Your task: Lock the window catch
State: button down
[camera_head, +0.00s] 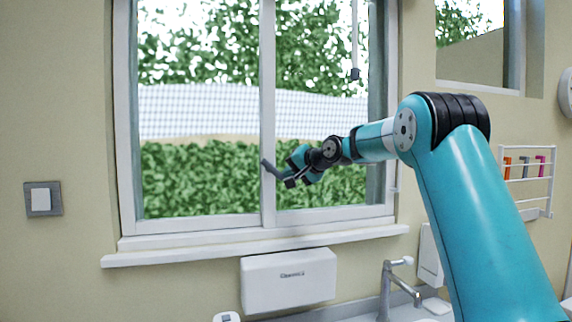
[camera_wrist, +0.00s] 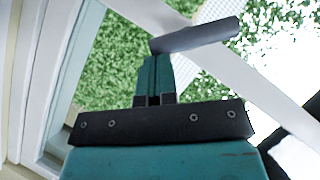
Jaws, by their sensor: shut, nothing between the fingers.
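The window catch (camera_head: 272,170) is a dark grey bar at the middle upright of the white window frame, slanting down to the right in the head view. It also shows in the wrist view (camera_wrist: 200,35) as a rounded bar in front of the white upright. My gripper (camera_wrist: 155,70) is shut and empty, its teal fingers pressed together. In the wrist view the fingertips lie close to the bar's left end; whether they touch it I cannot tell. In the head view my gripper (camera_head: 297,175) is just right of the catch, partly hiding its lower end.
The window sill (camera_head: 180,254) runs below. A white dispenser (camera_head: 290,281) hangs under it, with a tap (camera_head: 390,285) to its right. A dark-ended cord or rod (camera_head: 354,73) hangs before the right pane. A wall rack (camera_head: 527,180) is at the right.

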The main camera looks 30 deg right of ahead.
jog(key=f+m+t+y+b, duration=0.1)
jog(key=m, duration=0.1)
jog(key=a+f+m+t+y+b, duration=0.1)
jog(key=f+m+t+b, duration=0.1)
jog(key=m, duration=0.1)
jog(key=shift+w+a+y, duration=0.2)
jog(key=shift+y, duration=0.2)
jog(key=shift+a, duration=0.1)
dwell(0.4)
jog(key=d+b+v, duration=0.2)
jog(key=b+v, duration=0.1)
jog(key=v, duration=0.9)
jog(key=shift+d+b, duration=0.35)
jog(key=shift+d, duration=0.1)
jog(key=shift+f, duration=0.15)
